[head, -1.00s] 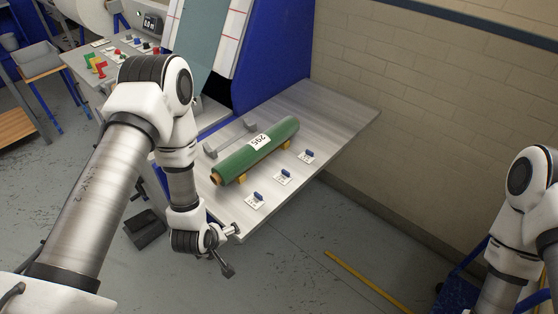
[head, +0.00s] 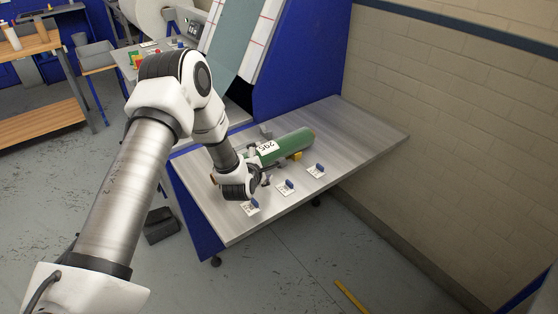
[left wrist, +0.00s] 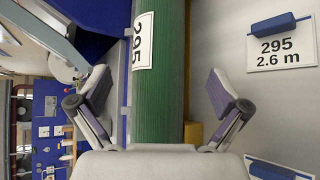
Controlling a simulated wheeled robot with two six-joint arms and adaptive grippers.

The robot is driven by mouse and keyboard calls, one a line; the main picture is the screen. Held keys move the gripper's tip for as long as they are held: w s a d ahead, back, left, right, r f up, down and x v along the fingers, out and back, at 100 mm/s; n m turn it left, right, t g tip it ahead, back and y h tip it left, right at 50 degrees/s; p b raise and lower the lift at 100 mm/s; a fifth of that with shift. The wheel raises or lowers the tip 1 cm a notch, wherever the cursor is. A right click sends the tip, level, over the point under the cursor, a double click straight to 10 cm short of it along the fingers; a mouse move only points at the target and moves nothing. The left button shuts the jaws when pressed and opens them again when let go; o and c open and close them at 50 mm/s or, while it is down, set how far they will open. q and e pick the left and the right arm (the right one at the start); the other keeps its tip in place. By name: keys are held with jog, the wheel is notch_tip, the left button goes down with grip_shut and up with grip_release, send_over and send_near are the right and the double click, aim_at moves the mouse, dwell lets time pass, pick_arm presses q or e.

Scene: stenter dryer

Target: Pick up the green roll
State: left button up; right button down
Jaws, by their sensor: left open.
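The green roll (head: 292,146) with a white "295" label lies on the metal table (head: 350,130), partly hidden by my left arm in the head view. My left gripper (head: 266,170) is over the near left part of the roll. In the left wrist view the green roll (left wrist: 158,100) runs upright through the middle. The open fingers of my left gripper (left wrist: 160,98) stand on either side of it, with a gap at each side. Whether the fingers reach down beside the roll I cannot tell. My right gripper is not in view.
A yellow support (head: 297,156) shows under the roll. Several cards with blue blocks lie along the table's front, one a "295 2.6 m" card (left wrist: 280,42). The blue machine (head: 300,60) stands behind. The table's right part is bare.

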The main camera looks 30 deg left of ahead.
aim_at(263, 158)
pick_arm(q)
jog(key=shift+w+a+p, duration=0.3)
jog(key=shift+a+p, duration=0.1)
jog(key=shift+a, duration=0.15)
jog(key=x, duration=0.3)
jog(key=p+x, duration=0.1)
jog(key=x, duration=0.1)
jog(key=shift+w+d+f, duration=0.1)
jog(key=shift+d+f, duration=0.2)
jog(key=shift+f, duration=0.05)
jog(key=shift+s+a+r, duration=0.1)
jog(key=shift+s+r, duration=0.05)
jog(key=shift+s, duration=0.1)
jog(key=shift+c, duration=0.7)
jog(key=shift+w, duration=0.1)
jog(key=c, duration=1.7)
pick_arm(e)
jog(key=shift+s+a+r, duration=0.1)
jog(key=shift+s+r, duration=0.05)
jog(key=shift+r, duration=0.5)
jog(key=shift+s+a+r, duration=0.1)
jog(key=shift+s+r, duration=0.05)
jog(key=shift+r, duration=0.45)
